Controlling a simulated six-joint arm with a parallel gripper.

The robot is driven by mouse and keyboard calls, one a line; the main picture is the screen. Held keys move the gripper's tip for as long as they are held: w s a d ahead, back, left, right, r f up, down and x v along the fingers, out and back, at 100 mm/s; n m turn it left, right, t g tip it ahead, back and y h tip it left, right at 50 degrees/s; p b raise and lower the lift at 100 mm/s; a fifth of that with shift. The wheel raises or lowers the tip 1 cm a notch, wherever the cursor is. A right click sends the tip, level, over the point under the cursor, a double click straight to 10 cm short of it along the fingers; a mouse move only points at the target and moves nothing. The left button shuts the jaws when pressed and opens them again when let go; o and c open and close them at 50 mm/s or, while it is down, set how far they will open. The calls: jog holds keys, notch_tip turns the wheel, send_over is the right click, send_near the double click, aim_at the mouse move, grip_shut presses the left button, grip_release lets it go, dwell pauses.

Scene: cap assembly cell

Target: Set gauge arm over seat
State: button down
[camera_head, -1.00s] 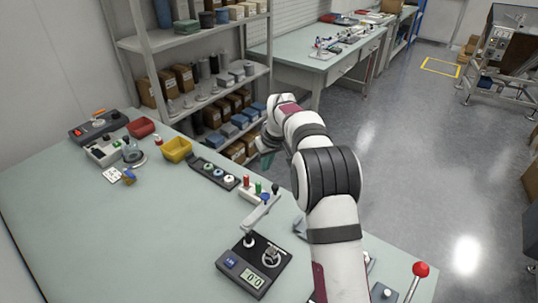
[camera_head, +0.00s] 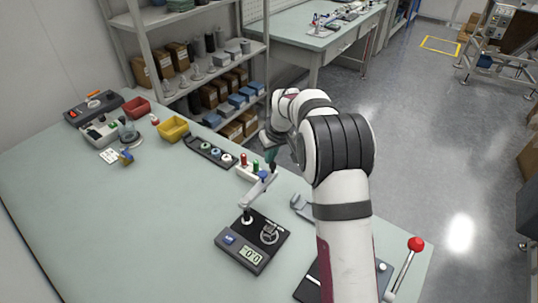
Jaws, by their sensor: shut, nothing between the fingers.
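The gauge (camera_head: 240,256) is a dark box with a small display on the bench. Its light grey gauge arm (camera_head: 259,191) runs from a post at the box's back left corner up and right, away from the box. The round seat (camera_head: 269,235) on top of the box is uncovered, with the arm swung clear of it. My gripper (camera_head: 271,156) is shut and empty, its teal fingers just beyond the far end of the gauge arm, near the coloured pegs. Whether the fingers touch the arm cannot be told.
A block with red and green pegs (camera_head: 243,161) stands close to my gripper. A black tray of rings (camera_head: 210,150), a yellow bin (camera_head: 173,128) and a red bin (camera_head: 137,106) lie further left. A red-knobbed lever (camera_head: 416,244) stands at right. The bench's left front is clear.

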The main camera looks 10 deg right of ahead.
jog(key=s+d+m+g+h, duration=0.2)
jog(key=s+m+h, duration=0.2)
jog(key=s+m, duration=1.2)
jog(key=shift+s+m+h, duration=0.3)
jog(key=shift+s, duration=0.95)
jog(key=shift+a, duration=0.1)
